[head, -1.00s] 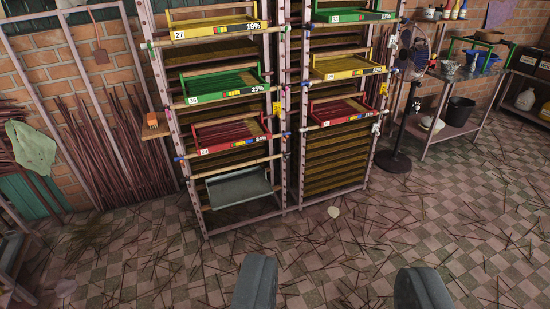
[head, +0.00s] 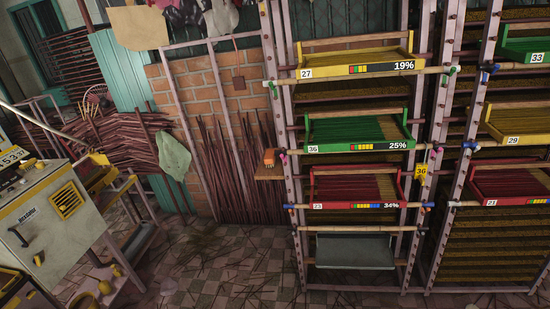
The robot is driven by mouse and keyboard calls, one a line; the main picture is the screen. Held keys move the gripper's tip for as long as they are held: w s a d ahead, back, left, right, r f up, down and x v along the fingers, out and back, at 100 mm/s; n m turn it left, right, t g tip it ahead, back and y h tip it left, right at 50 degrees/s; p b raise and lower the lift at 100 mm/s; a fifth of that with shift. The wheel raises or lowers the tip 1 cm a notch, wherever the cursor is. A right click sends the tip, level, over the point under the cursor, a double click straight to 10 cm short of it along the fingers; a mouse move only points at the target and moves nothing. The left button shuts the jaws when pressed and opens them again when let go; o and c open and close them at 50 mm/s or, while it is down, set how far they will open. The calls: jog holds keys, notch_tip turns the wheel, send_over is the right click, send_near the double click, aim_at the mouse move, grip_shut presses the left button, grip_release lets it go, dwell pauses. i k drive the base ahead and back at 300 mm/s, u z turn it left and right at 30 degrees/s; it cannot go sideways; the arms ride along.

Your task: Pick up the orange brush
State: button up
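The orange brush (head: 269,157) is a small block-shaped thing left of the middle in the head view. It rests on a small wooden ledge (head: 268,173) at the left side of the near rack, in front of a brick wall. It is small at this distance, so its bristles are hard to make out. Nothing is touching it apart from the ledge. My gripper is not in view.
The rack (head: 296,222) holds yellow, green and red trays, with a grey tray (head: 355,251) low down. Reddish sticks (head: 232,190) lean on the wall left of the ledge. A grey machine (head: 50,225) stands at the left. Tiled floor (head: 235,285) with scattered sticks lies in front.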

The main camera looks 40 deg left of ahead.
aim_at(270, 159)
jog(key=u, duration=1.85)
jog(key=i, duration=3.6)
jog(key=z, duration=2.1)
